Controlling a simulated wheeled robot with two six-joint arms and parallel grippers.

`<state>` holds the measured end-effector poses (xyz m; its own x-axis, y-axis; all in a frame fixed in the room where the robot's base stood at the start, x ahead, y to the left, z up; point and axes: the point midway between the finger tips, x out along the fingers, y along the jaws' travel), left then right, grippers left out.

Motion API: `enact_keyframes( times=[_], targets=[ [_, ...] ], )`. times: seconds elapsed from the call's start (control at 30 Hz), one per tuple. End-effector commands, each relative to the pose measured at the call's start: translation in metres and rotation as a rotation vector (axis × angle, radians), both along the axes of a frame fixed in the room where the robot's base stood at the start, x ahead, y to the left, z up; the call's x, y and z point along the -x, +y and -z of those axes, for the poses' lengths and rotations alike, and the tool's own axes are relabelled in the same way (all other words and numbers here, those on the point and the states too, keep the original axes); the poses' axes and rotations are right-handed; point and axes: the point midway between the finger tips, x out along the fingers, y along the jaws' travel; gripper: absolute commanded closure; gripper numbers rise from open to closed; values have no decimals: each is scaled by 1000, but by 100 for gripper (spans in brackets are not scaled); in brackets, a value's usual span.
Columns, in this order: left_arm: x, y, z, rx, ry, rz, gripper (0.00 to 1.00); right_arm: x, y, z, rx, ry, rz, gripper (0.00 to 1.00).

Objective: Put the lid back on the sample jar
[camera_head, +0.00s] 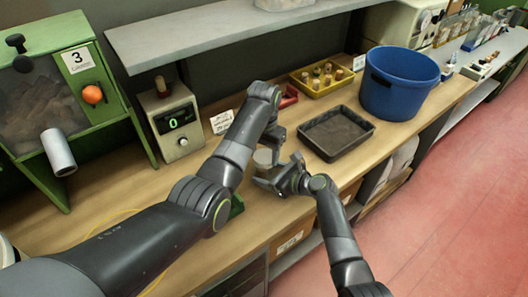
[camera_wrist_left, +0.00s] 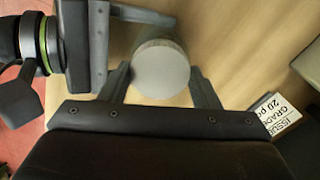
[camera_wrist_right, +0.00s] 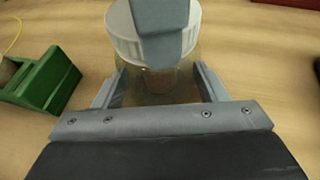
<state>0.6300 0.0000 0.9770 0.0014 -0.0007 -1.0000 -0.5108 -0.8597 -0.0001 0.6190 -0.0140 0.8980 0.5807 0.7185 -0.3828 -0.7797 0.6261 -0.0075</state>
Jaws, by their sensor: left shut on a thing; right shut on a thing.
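The white, ribbed, round lid (camera_wrist_left: 160,72) sits between the fingers of my left gripper (camera_head: 270,143), which is shut on it. The lid also shows in the head view (camera_head: 263,156) and at the top of the right wrist view (camera_wrist_right: 124,32), partly covered by a left finger. The clear glass sample jar (camera_wrist_right: 160,84) stands between the fingers of my right gripper (camera_head: 268,177), which is shut on it. The lid is at the jar's mouth, over the glass. I cannot tell whether it is seated or just above. The jar is mostly hidden in the head view.
A green block (camera_wrist_right: 42,82) stands beside the jar. A black tray (camera_head: 337,133), a blue bucket (camera_head: 398,84) and a yellow bin of corks (camera_head: 322,80) are to the right. A meter (camera_head: 172,122) and green dispenser (camera_head: 60,95) stand left. A card (camera_wrist_left: 275,115) is nearby.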

Motion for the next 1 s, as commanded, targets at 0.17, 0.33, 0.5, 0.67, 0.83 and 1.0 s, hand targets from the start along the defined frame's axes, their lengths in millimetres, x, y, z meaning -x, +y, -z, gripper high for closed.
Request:
enact_keyframes(
  times=[0.17,0.33,0.5,0.67,0.83,1.0],
  targets=[
    [-1,0,-1,1,-4,287,71,1,1,1,0,2,-3,98],
    [-1,0,-1,0,-5,562,71,1,1,1,0,2,-3,98],
    [-1,0,0,-1,-4,838,71,1,1,1,0,2,-3,98],
    [-1,0,0,-1,-4,1070,71,1,1,1,0,3,-2,98],
    [-1,0,0,-1,-4,1092,71,1,1,1,0,3,-2,98],
    [0,0,0,-1,-2,1091,23,1,1,1,1,3,-1,98]
  ],
)
